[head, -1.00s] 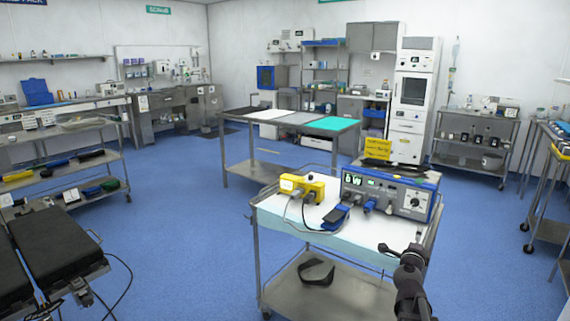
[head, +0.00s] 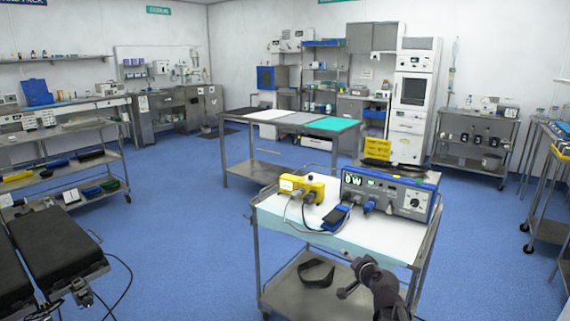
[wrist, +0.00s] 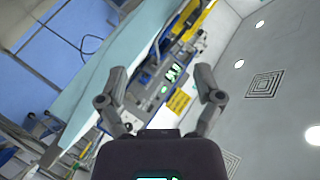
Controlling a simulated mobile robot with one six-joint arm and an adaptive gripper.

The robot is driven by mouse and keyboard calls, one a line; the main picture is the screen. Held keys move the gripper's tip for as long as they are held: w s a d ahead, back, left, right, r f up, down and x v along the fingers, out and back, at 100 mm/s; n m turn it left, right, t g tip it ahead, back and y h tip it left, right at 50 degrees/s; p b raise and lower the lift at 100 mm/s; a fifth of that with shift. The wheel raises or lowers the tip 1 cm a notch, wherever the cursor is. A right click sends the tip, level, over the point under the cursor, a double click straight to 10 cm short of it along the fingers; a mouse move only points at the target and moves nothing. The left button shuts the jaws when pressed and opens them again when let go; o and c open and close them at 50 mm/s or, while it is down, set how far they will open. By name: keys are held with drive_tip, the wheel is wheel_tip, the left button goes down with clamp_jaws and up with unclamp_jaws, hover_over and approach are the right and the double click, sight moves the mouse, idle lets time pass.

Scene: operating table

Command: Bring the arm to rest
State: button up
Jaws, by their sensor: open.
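My gripper (head: 354,277) is at the end of my dark arm, at the lower right of the head view. It appears in front of the near side of the equipment cart (head: 385,240). In the wrist view my gripper (wrist: 160,85) has its two fingers spread wide apart with nothing between them. Beyond the fingers the wrist view shows the blue-and-grey electronic unit (wrist: 168,80) and the cart's pale drape, tilted. I see no contact between the gripper and the cart, but their distance is hard to tell.
The cart carries the electronic unit (head: 390,195), a yellow device (head: 301,187) and cables; a black strap (head: 317,272) lies on its lower shelf. A steel table (head: 290,118) stands behind. A black padded operating table (head: 45,250) is at left. Blue floor (head: 190,220) is open between them.

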drive_tip(key=s+a+f+n+g, duration=0.5)
drive_tip(key=s+a+f+g, duration=0.1)
drive_tip(key=s+f+g, duration=0.15)
drive_tip(key=s+d+f+n+g+h, duration=0.1)
drive_tip(key=s+f+g+h, duration=0.15)
drive_tip(key=s, duration=0.35)
drive_tip(key=s+d+f+n+g+h, duration=0.1)
drive_tip(key=s+d+f+n+g, duration=0.15)
drive_tip(key=s, duration=0.35)
wheel_tip(320, 180, up, 23)
drive_tip(key=g+p, duration=0.1)
drive_tip(key=p, duration=2.2)
drive_tip(key=shift+s+a+m, duration=0.35)
drive_tip(key=shift+s+m, duration=0.1)
